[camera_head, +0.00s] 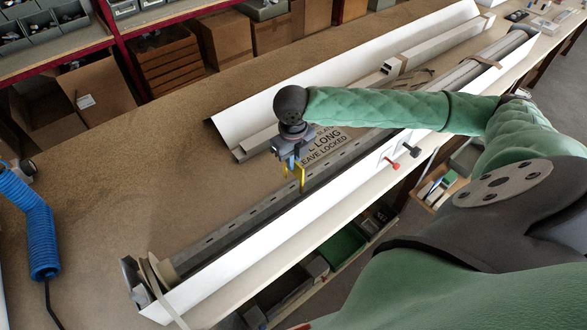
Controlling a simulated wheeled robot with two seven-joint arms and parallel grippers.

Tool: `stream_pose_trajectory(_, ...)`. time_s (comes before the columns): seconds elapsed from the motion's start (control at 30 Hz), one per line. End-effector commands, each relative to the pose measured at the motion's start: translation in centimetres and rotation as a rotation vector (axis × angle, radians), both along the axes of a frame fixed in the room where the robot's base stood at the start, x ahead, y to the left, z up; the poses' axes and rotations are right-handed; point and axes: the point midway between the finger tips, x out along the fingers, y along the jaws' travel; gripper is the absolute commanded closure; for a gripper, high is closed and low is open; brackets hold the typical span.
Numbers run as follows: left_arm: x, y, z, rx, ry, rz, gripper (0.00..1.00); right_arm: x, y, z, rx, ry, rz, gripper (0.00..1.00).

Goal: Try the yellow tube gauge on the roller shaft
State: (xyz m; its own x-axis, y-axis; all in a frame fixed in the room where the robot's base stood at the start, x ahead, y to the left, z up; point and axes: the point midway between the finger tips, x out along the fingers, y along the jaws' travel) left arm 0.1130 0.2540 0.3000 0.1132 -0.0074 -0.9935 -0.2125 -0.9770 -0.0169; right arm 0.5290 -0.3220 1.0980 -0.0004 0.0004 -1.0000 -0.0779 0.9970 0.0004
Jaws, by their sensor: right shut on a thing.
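My right gripper (291,160) points down over the bench, shut on the yellow tube gauge (301,178). The gauge shows as yellow prongs below the fingers; most of its body is hidden. The roller shaft (235,232), a long grey bar with a row of dark slots, runs diagonally from lower left to upper right. The gauge is over or beside the middle of the shaft; I cannot tell whether they touch. My left gripper is not in view.
A white profile (235,260) runs along the shaft's front side. A printed sign (322,146) lies behind the shaft. More long profiles (400,62) lie behind. A blue coiled hose (40,235) is at left.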

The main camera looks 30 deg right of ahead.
Motion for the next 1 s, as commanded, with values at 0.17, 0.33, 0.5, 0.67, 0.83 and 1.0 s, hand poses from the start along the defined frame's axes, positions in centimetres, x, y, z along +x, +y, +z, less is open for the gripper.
stream_pose_trajectory(0.17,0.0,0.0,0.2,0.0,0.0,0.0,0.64,0.0,0.0,0.9,0.0,-0.001,0.0,1.0)
stream_pose_trajectory(0.33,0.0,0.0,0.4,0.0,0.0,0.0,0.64,0.0,0.0,1.8,0.0,-0.002,0.0,1.0)
stream_pose_trajectory(0.5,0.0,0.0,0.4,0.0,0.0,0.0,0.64,0.0,0.0,2.5,0.0,-0.001,0.0,1.0)
stream_pose_trajectory(0.67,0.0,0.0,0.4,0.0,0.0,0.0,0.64,0.0,0.0,3.3,0.0,-0.001,0.0,1.0)
stream_pose_trajectory(0.83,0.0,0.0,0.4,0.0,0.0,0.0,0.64,0.0,0.0,4.1,0.0,-0.001,0.0,1.0)
stream_pose_trajectory(1.0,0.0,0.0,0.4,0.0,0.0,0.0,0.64,0.0,0.0,4.8,0.0,0.0,0.0,1.0)
